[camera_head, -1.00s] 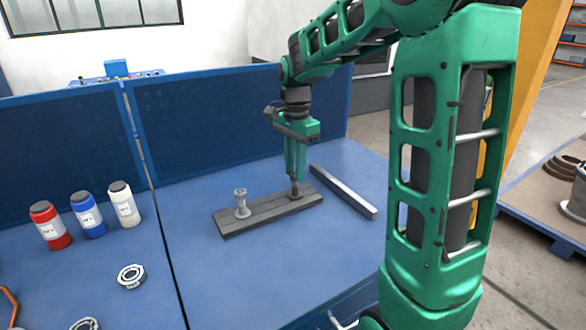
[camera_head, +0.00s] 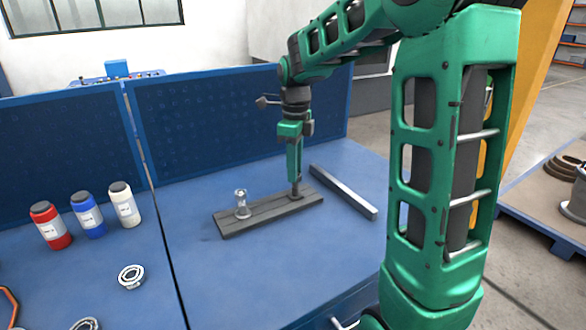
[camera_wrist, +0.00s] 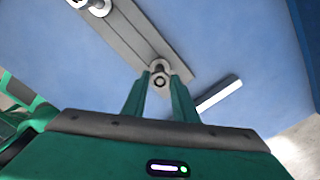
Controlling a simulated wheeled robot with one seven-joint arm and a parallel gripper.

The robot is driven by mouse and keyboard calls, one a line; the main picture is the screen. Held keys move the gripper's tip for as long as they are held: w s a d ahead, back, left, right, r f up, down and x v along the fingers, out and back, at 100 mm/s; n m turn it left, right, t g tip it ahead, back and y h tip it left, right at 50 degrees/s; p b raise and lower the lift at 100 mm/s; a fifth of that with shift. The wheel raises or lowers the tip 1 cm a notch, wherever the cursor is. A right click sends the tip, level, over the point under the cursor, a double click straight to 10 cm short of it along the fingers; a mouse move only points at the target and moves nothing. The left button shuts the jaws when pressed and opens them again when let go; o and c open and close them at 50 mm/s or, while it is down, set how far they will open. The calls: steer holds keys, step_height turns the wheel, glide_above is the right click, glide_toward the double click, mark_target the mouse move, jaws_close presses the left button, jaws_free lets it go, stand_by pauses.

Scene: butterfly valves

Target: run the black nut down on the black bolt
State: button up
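A grey plate (camera_head: 268,211) lies on the blue bench and carries two upright bolts. The dark bolt (camera_head: 295,191) stands at its right end, largely hidden by my gripper in the head view. In the wrist view, the bolt's round end (camera_wrist: 160,81) shows between the fingers, with a pale ring around it. The black nut cannot be told apart from the bolt. My gripper (camera_head: 295,178) points straight down over this bolt. Its green fingers (camera_wrist: 160,76) stand on either side of the bolt end; whether they touch the nut is unclear.
A silver bolt (camera_head: 242,203) stands at the plate's left end. A pale bar (camera_head: 344,192) lies to the right. Red (camera_head: 50,227), blue (camera_head: 88,216) and white (camera_head: 124,205) bottles and a bearing ring (camera_head: 131,276) are on the left. The bench front is clear.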

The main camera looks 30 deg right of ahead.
steer(key=o, duration=0.3)
steer(key=shift+o, duration=0.2)
step_height(320, 180, up, 11)
stand_by(0.3)
steer(key=s+d+f+n, duration=0.1)
steer(key=s+f+n, duration=0.3)
steer(key=s+n, duration=0.3)
steer(key=s+d+f+n, duration=0.1)
steer(key=s+f+n, duration=0.4)
steer(key=s, duration=0.8)
steer(key=s+d+f+n, duration=0.1)
steer(key=s+f+n, duration=0.4)
steer(key=s+n, duration=0.4)
steer(key=shift+s+f+n, duration=0.2)
steer(key=shift+s+n, duration=0.1)
steer(key=shift+s, duration=0.2)
steer(key=shift+w+d+f, duration=0.1)
steer(key=shift+w+f, duration=0.15)
steer(key=shift+w, duration=0.55)
steer(key=shift+s, duration=0.1)
